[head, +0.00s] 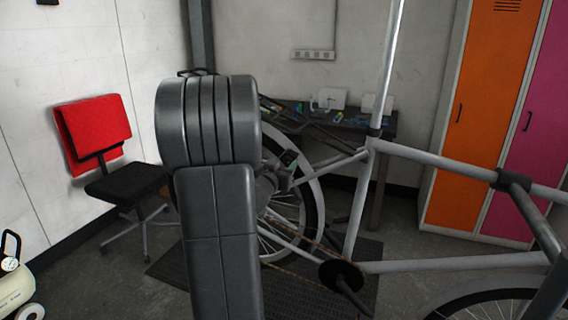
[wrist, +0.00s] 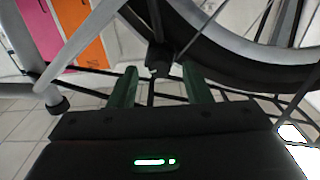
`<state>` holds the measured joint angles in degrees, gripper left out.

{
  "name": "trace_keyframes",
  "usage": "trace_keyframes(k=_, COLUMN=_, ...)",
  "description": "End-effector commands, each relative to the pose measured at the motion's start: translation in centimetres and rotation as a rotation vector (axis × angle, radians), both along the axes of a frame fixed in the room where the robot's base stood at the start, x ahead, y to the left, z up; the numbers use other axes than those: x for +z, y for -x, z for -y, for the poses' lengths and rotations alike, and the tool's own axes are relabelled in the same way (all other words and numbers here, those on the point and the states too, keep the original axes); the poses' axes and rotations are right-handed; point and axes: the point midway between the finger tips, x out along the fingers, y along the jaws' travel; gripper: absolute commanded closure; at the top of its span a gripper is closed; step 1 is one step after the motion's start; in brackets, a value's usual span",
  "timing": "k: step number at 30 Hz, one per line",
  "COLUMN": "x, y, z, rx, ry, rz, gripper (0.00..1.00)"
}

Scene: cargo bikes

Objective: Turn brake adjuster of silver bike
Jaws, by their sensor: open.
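The silver bike (head: 412,154) stands on the right side of the head view, held at its frame, with its rear wheel (head: 312,205) partly behind my arm. In the wrist view its tyre (wrist: 235,42) and rim cross the top. My gripper (wrist: 160,72) is open, its two green fingers pointing at the wheel. A small dark part (wrist: 158,57) shows between and just beyond the fingertips; it may be the brake adjuster, but I cannot tell. Contact is not visible. In the head view my gripper (head: 287,165) is mostly hidden behind my arm, beside the rear wheel.
A workbench (head: 388,122) with tools stands behind the bike. Orange (head: 485,100) and pink (head: 540,150) lockers stand at the right. A red-backed chair (head: 125,180) stands at the left. A dark mat (head: 180,262) lies under the rear wheel.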

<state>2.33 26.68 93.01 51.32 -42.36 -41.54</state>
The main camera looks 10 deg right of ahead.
Motion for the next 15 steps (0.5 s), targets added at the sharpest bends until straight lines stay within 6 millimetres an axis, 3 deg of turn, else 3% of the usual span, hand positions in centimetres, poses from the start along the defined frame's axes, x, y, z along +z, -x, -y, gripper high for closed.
trace_keyframes(k=12, x=-0.01, y=-0.89, z=0.6, rx=0.001, ry=0.0, rz=0.0, gripper=0.56)
trace_keyframes(k=13, x=-0.01, y=-0.88, z=0.59, rx=0.001, ry=0.0, rz=0.0, gripper=0.58)
trace_keyframes(k=15, x=-0.01, y=-0.88, z=0.59, rx=0.001, ry=0.0, rz=0.0, gripper=0.72)
